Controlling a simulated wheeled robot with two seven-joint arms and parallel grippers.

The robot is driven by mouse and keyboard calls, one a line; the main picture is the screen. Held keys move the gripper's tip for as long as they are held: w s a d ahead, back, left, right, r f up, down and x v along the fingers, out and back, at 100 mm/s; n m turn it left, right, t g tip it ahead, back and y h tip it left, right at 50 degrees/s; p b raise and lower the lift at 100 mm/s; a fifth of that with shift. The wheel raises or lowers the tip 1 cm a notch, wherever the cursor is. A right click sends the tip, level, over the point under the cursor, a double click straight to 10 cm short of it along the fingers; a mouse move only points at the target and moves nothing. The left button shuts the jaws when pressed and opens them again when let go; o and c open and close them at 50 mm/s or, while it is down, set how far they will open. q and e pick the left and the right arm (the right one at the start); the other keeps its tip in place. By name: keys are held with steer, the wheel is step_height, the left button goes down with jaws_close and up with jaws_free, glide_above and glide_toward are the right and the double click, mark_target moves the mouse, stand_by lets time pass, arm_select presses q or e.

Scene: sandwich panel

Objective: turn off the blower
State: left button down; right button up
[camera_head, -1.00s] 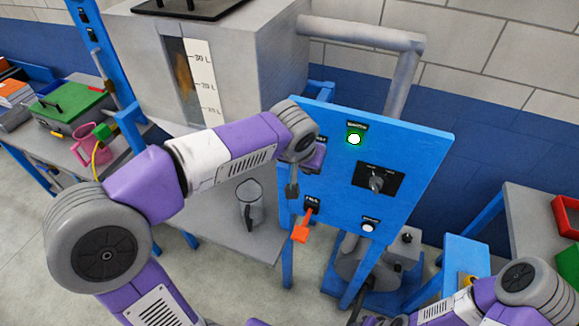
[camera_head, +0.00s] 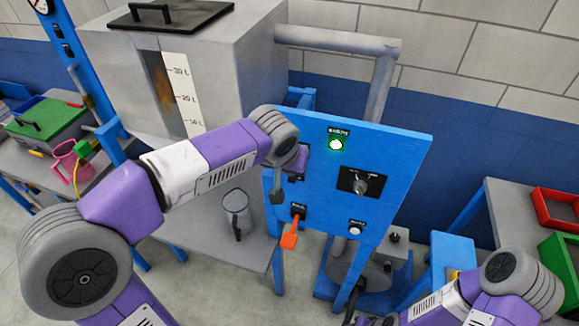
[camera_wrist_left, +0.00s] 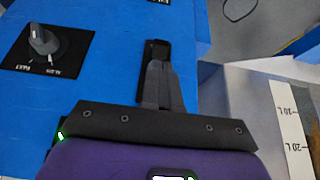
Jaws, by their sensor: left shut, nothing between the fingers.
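The blue control panel (camera_head: 400,160) carries a lit green lamp (camera_head: 336,144) at its top, a rotary knob (camera_head: 360,185), an orange lever (camera_head: 289,236) at lower left and a pale button (camera_head: 355,229) at lower right. My left gripper (camera_head: 277,193) is shut and empty at the panel's left side, above the lever. In the left wrist view, its fingers (camera_wrist_left: 160,85) lie over a narrow black part (camera_wrist_left: 156,47) that looks like a switch. I cannot tell whether they touch it. The knob (camera_wrist_left: 42,40) shows at upper left there. My right gripper is out of view.
A grey tank (camera_head: 230,60) with a level scale stands behind the panel at left. Red and green bins (camera_head: 558,208) sit on the right-hand table. My right forearm is at lower right.

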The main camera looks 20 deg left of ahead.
arm_select(q)
steer(key=shift+r, duration=0.15)
steer(key=p+v, duration=0.3)
steer(key=v, duration=1)
steer(key=shift+s+r, duration=0.15)
steer(key=shift+s, duration=0.15)
